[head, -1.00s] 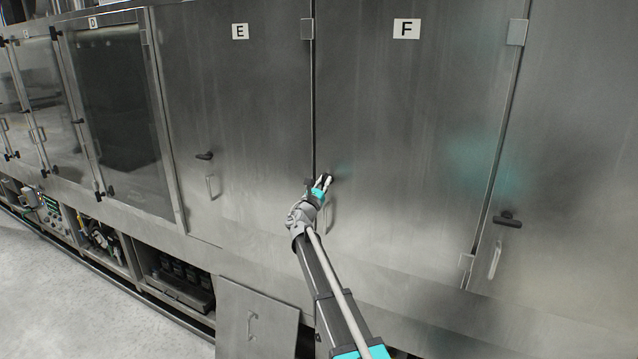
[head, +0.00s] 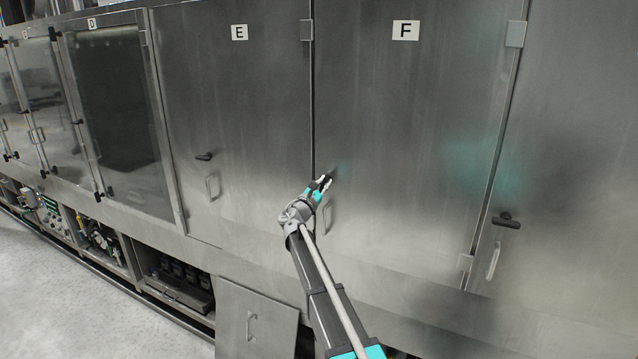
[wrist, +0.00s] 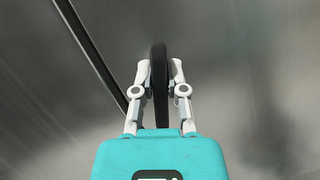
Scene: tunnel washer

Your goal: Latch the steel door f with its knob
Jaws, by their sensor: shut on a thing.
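Steel door F (head: 410,120) is a large brushed steel panel with an F label in the head view. It looks closed, in line with the panels beside it. Its black knob (wrist: 159,70) stands between the two white fingers of my gripper (wrist: 160,75) in the wrist view, near the door's left edge. My gripper (head: 324,183) is shut on the knob, with one finger on each side. In the head view the gripper hides most of the knob. The door's bar handle (head: 328,215) is just below, partly behind my arm.
Door E (head: 235,120) is to the left, with its own black knob (head: 204,156) and handle (head: 212,187). Another black knob (head: 507,220) is on the panel to the right. A loose-looking steel panel (head: 255,320) stands below. Open floor (head: 90,310) lies at lower left.

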